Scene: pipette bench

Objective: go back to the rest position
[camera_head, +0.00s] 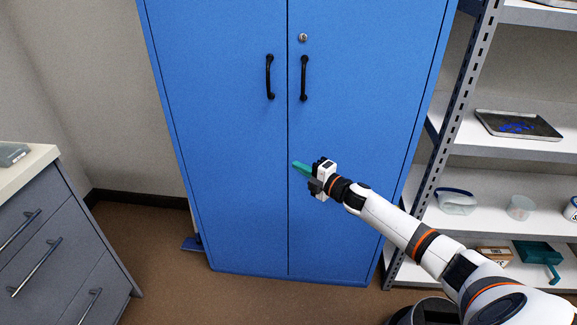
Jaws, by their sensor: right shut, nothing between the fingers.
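My right arm reaches in from the lower right. My right gripper (303,170) is shut, with its teal fingertips together and nothing between them. It is in front of the blue cabinet (230,180), below the two black door handles, near the seam between the doors. I cannot tell how far it is from the door surface. Both cabinet doors look closed. My left gripper is not in view.
A grey drawer unit (55,235) with a pale top stands at the left. Metal shelves (500,145) at the right hold a tray (518,125), plastic containers (456,201) and a teal box (538,254). A dark round bin (428,312) is below my arm.

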